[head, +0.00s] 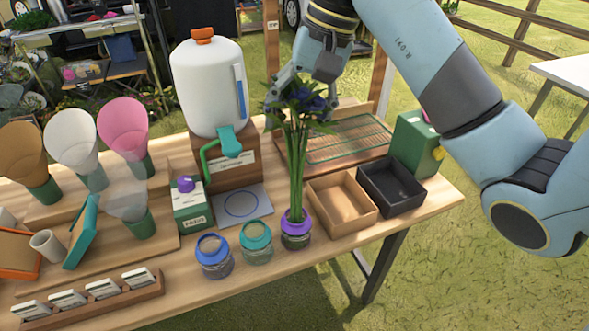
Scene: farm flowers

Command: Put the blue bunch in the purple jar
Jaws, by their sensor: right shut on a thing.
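The blue bunch (297,165) has dark blue flowers, dark leaves and long green stems. My right gripper (302,92) is shut on it near the flower heads and holds it upright. The lower stem ends are at the mouth of the purple jar (296,236), and they appear to be inside its rim. The purple jar stands on the table at the right end of a row of jars. The fingertips are partly hidden by leaves and flowers. My left gripper is not in view.
A teal jar (256,243) and a blue jar (214,257) stand left of the purple jar. A tan tray (341,222) and a black tray (416,205) are close on its right. A white water jug (208,85) stands behind. The table's front edge is near the jars.

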